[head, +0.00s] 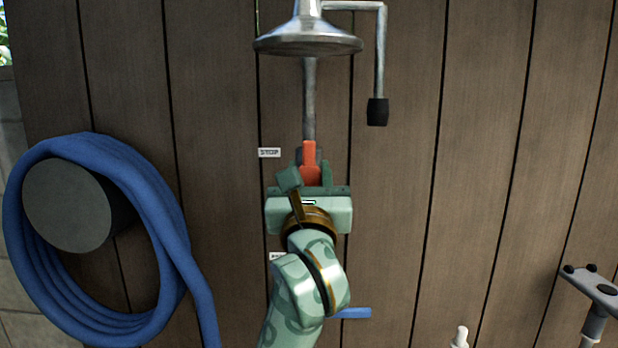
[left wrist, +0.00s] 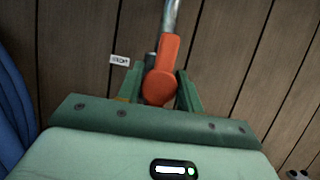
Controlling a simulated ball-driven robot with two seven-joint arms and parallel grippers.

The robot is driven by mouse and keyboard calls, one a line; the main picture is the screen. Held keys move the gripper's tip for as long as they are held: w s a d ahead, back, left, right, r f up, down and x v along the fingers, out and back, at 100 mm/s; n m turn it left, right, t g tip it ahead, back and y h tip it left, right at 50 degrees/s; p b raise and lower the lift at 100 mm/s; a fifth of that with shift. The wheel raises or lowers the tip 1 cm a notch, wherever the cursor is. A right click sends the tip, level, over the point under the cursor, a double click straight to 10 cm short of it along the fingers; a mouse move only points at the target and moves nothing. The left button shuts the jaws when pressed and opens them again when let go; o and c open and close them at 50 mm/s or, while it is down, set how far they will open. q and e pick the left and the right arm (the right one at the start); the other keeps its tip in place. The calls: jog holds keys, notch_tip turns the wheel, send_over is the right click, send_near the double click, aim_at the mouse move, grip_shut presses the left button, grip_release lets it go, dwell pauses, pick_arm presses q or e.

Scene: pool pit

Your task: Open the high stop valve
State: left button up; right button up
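The high stop valve has a red handle (head: 309,158) that points up along the pipe under the shower head, beside a small white label (head: 269,153). In the left wrist view the red handle (left wrist: 168,60) stands between my fingers, its wide rounded end nearest the palm. My left gripper (head: 308,176) is at the handle, with one green finger on each side of it. The fingers are apart, and a dark gap shows left of the handle in the wrist view (left wrist: 159,80). The valve body is mostly hidden behind my gripper. My right gripper is not in view.
A metal shower head (head: 308,40) hangs above, with a bent pipe ending in a black grip (head: 377,112). A coiled blue hose (head: 165,215) hangs at left. A blue lever (head: 354,313) shows below, partly behind my arm. A grey fixture (head: 594,287) stands at lower right.

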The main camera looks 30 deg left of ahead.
pick_arm(q)
jog(key=o, duration=0.4)
jog(key=shift+w+a, duration=0.1)
jog(key=b+v, duration=1.6)
jog(key=b, duration=0.1)
jog(key=shift+f+b, duration=0.25)
jog(key=shift+b, duration=0.15)
